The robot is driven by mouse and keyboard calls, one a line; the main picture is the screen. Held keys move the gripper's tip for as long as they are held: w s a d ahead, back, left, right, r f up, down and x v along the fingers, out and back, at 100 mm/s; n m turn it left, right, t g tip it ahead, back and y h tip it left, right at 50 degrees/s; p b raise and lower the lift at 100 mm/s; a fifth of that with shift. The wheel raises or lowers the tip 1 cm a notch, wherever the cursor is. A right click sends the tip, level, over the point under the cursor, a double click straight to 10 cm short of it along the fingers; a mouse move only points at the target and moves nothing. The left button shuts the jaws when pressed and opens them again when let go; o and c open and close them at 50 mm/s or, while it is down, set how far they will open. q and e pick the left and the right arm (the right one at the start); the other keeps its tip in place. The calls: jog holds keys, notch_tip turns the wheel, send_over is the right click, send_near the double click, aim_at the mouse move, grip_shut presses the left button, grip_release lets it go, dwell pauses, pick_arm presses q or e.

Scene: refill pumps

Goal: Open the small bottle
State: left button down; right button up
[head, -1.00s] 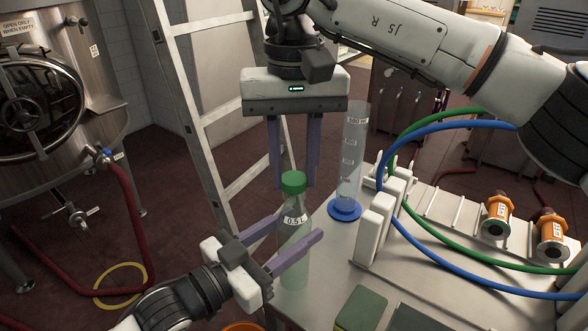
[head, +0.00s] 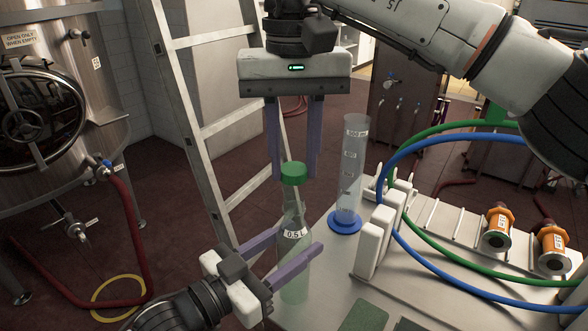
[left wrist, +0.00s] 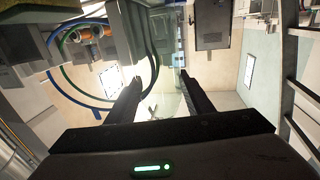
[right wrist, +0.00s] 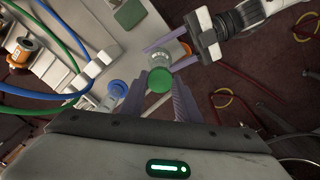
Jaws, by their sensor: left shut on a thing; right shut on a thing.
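The small bottle (head: 295,262) is clear, greenish and marked 0.5 L. It stands upright at the table's near left corner. My left gripper (head: 299,239) is shut around its body from the left. My right gripper (head: 295,174) points down and is shut on the green cap (head: 294,172) above the bottle. The cap sits well above the label; the clear neck makes any gap below it hard to see. The right wrist view shows the cap (right wrist: 160,79) between the fingertips. In the left wrist view the bottle is faint between the fingers.
A measuring cylinder with a blue base (head: 344,223) stands right of the bottle. A ladder (head: 190,110) stands behind left. A green pad (head: 363,315) lies in front.

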pick_arm(q)
jog(key=c, duration=0.8)
grip_release()
jog(key=shift+s, duration=0.1)
